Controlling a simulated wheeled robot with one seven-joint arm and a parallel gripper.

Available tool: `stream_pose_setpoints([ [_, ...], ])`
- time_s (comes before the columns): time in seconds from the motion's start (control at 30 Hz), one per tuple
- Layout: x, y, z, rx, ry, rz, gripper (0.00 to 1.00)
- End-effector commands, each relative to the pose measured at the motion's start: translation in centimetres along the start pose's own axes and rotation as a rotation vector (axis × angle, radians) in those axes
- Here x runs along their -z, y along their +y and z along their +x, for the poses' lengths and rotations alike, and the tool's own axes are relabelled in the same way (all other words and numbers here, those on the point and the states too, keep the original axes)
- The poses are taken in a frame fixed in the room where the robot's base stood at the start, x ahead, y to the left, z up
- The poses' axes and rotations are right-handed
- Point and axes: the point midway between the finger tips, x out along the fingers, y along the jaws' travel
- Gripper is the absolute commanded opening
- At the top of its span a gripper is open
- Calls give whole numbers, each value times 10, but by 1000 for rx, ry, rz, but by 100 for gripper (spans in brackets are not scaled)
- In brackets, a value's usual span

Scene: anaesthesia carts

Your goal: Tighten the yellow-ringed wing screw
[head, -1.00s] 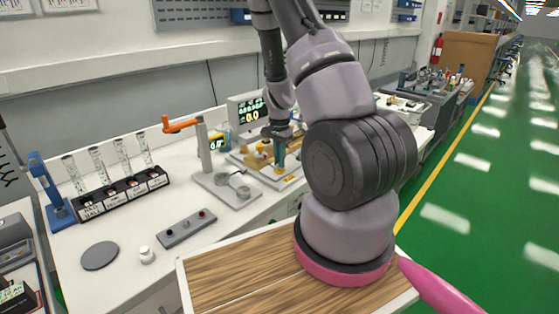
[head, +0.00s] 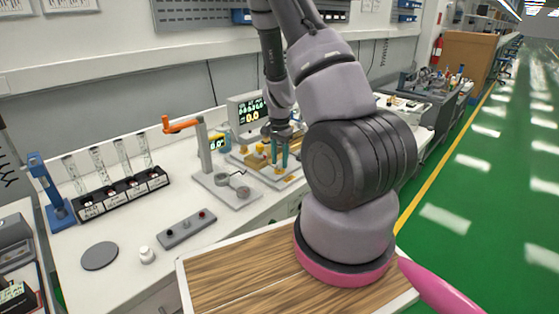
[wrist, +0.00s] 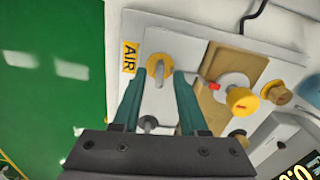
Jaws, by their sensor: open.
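The yellow-ringed wing screw (wrist: 160,68) is on a pale plate, its grey wing lying lengthwise inside the yellow ring in the wrist view. My gripper (wrist: 160,76) is open, with one teal finger at each side of the screw. Whether the fingers touch it I cannot tell. In the head view my gripper (head: 279,160) points down over the fixture board (head: 258,168) on the bench. The screw cannot be made out clearly there.
A yellow AIR label (wrist: 129,57) is left of the screw. A brown block (wrist: 215,105) and a yellow knob (wrist: 242,100) are to its right.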

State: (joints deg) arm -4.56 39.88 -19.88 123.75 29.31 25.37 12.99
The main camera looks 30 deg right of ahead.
Motion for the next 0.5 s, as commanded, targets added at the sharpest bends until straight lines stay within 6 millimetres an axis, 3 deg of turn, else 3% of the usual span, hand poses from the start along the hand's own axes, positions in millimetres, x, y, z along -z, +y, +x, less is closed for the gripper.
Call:
stream_pose_setpoints([
  [0.5,0,-1,-90,4,2,-1,42],
])
